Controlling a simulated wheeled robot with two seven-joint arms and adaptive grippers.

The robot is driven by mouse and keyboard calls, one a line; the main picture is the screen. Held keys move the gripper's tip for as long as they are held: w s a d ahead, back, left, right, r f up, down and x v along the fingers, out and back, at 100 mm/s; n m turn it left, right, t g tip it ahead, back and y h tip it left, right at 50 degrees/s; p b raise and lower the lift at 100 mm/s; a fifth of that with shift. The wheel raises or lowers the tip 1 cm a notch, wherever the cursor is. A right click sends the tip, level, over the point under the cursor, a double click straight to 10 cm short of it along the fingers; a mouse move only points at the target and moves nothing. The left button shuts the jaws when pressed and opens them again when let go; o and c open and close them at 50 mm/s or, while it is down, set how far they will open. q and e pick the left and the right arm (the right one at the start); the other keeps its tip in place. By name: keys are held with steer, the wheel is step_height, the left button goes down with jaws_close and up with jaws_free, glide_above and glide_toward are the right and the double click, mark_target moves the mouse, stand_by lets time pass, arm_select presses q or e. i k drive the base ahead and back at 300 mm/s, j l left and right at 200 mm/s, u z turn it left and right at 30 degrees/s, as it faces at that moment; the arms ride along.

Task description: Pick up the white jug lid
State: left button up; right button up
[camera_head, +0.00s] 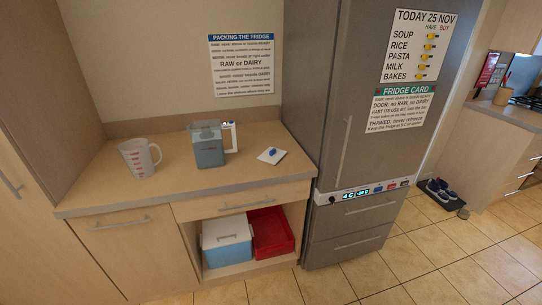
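A small flat white square piece (271,156) lies on the counter, to the right of the grey-blue jug. A small blue part (272,151) sits on top of it. It looks like the white jug lid, but it is too small to be sure. A clear measuring jug (139,159) with red marks stands upright at the left of the counter. Neither of my grippers is in view.
The wooden counter (185,187) has free room along its front. A tall grey fridge (345,110) stands right beside it. Below, an open shelf holds a white and blue box (226,240) and a red crate (270,232). Shoes (440,190) lie on the floor at right.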

mark_target(272, 155)
steer(key=i+j, duration=0.25)
steer(key=j, duration=0.15)
steer(key=i+j+z, duration=0.1)
steer(key=i+j, duration=0.45)
steer(key=j, duration=0.2)
steer(key=i+j+z, duration=0.1)
steer(key=i+j, duration=0.15)
steer(key=j, duration=0.2)
